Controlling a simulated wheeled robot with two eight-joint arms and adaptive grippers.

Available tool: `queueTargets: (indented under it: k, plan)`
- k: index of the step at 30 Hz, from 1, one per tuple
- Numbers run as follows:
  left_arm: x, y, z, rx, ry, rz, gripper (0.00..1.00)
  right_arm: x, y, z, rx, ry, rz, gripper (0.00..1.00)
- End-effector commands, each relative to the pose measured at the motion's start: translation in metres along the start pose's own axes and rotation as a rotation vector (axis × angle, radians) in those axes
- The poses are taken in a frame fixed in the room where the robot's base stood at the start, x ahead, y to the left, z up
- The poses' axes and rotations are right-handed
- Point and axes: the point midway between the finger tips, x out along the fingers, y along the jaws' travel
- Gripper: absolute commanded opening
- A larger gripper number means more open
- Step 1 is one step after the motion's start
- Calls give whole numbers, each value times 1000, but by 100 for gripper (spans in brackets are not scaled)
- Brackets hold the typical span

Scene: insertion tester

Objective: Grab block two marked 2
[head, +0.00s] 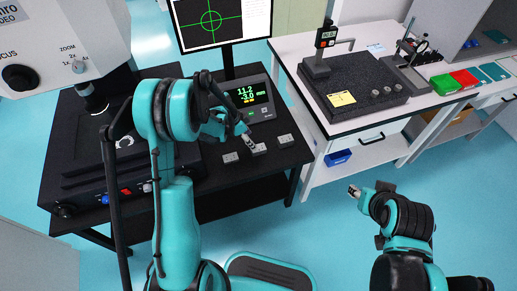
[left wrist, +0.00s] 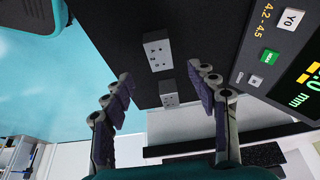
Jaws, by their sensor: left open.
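Three small grey blocks stand in a row on the dark table in the head view: a left block (head: 230,157), a middle block (head: 259,149) and a right block (head: 285,141). Their markings are too small to read, so I cannot tell which is marked 2. My left gripper (head: 249,141) is just over the middle block. In the left wrist view its fingers (left wrist: 162,92) are open and apart. Two blocks show there, an upper one (left wrist: 158,52) and a lower one (left wrist: 168,93) between the fingers. My right gripper (head: 354,190) is over the floor; its opening is unclear.
A digital readout (head: 259,98) stands behind the blocks, close to my left gripper. A monitor (head: 222,20) is at the back and a microscope (head: 62,45) at the left. A white bench (head: 310,110) with a height gauge (head: 322,50) stands at the right.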

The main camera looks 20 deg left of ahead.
Motion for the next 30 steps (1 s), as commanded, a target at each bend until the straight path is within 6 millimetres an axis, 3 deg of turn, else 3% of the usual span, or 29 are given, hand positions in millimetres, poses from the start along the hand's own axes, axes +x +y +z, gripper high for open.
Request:
queueTargets:
  k: [11,18,26,30]
  plan:
    - [41,0,1,9,1,4,59,14,0,10,0,0,0,40]
    - [78,1,1,9,1,3,59,30,0,22,0,0,0,40]
    - [80,1,0,7,1,3,59,30,0,21,0,0,0,40]
    - [80,1,0,7,1,3,24,30,0,21,0,0,0,40]
